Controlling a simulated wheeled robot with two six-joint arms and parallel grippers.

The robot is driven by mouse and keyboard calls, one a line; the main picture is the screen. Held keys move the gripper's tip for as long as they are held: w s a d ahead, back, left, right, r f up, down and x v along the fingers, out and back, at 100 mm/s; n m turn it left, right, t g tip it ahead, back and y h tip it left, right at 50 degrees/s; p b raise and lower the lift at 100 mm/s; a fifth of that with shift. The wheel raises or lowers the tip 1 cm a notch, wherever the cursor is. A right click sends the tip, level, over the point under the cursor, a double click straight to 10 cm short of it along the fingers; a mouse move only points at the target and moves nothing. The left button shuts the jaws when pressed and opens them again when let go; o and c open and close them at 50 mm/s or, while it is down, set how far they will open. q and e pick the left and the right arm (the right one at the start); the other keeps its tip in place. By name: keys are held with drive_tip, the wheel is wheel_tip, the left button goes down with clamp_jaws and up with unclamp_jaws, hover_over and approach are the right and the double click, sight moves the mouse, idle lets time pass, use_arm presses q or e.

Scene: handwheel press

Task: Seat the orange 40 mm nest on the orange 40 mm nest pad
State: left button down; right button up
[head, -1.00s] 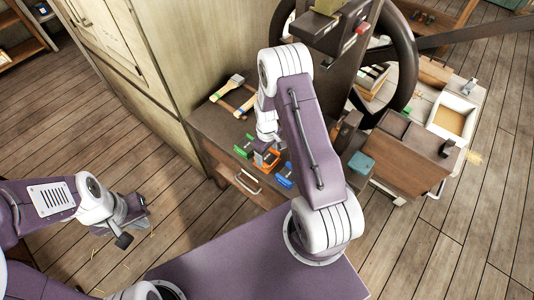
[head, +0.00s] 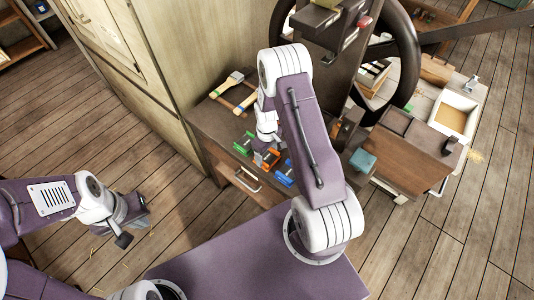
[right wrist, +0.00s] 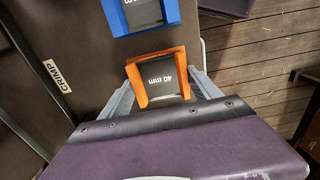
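The orange 40 mm nest (right wrist: 158,78) is an open-sided orange block with a dark insert marked "40 mm". It also shows in the head view (head: 267,159) on the brown bench, between a green and a blue one. My right gripper (right wrist: 160,82) is low over it, one grey finger along each side. I cannot tell whether the fingers press on it or only stand beside it. My left gripper (head: 130,222) is over the floor at the left, empty, its dark fingers apart. I cannot make out the orange nest pad.
A blue nest (right wrist: 140,14) lies close beyond the orange one, and a green nest (head: 243,144) lies to its left. A "CRIMP" label (right wrist: 57,77) is on the bench. Brushes (head: 228,86) lie behind. The press with its dark handwheel (head: 408,60) stands at the back right.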

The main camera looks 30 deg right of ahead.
drive_tip(key=o, duration=0.4)
wheel_tip(320, 180, up, 9)
drive_tip(key=shift+r, duration=0.1)
idle(0.6)
